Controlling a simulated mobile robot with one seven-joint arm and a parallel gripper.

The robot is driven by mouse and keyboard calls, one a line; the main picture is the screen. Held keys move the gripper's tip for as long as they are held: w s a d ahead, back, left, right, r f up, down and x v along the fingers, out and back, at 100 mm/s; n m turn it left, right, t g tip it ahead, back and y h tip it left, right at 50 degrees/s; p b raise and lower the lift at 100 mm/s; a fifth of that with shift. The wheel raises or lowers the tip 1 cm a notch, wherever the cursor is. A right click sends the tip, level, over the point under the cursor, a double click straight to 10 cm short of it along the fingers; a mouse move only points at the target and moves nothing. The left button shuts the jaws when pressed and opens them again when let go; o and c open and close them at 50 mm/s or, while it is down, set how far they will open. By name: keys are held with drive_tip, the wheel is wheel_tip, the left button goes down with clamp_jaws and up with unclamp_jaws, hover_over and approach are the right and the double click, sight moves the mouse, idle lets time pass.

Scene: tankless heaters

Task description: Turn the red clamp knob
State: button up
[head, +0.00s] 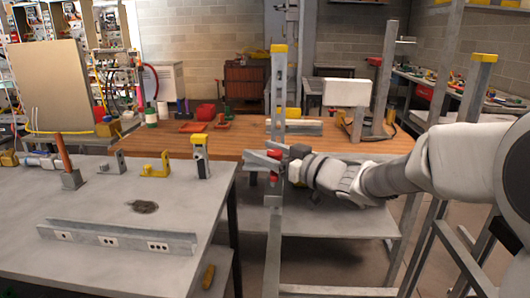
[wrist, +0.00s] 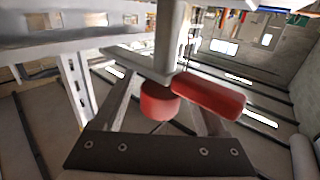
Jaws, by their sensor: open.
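The red clamp knob (wrist: 160,101) is a short round red piece in the middle of the wrist view, at the end of a grey upright bar (wrist: 172,40). A longer red bar (wrist: 208,92) sits beside it on the right. My gripper (wrist: 163,92) is open, with one finger on each side of the knob. I cannot tell whether either finger touches it. In the head view my gripper (head: 262,156) reaches left to the upright metal post (head: 277,100) with the yellow top. Red clamp parts (head: 274,177) show there, partly hidden by the fingers.
A grey workbench (head: 90,215) with a long metal channel (head: 118,238) fills the left. A wooden table (head: 230,136) stands behind the post. Another yellow-topped post (head: 478,85) stands at right behind my arm. A grey lower shelf (head: 330,222) lies below my gripper.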

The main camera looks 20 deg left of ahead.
drive_tip(key=shift+c, duration=0.2)
clamp_jaws()
drive_tip(key=shift+r+g+p, duration=0.15)
drive_tip(key=shift+g+p, duration=0.15)
drive_tip(key=shift+p, duration=0.3)
drive_tip(key=shift+s+a+n+g+y+p, duration=0.1)
drive_tip(key=shift+s+n+g+y+p, duration=0.15)
drive_tip(key=shift+n+g+p, duration=1.35)
drive_tip(key=shift+s+d+n+g+y+p, duration=0.15)
drive_tip(key=shift+s+n+g+p, duration=0.25)
drive_tip(key=shift+n+g+p, duration=1.15)
drive_tip(key=shift+s+a+n+g+y+p, duration=0.25)
drive_tip(key=shift+n+g+p, duration=0.4)
drive_tip(key=shift+g+p, duration=1.85)
drive_tip(key=shift+s+d, duration=0.1)
drive_tip(key=shift+s, duration=0.05)
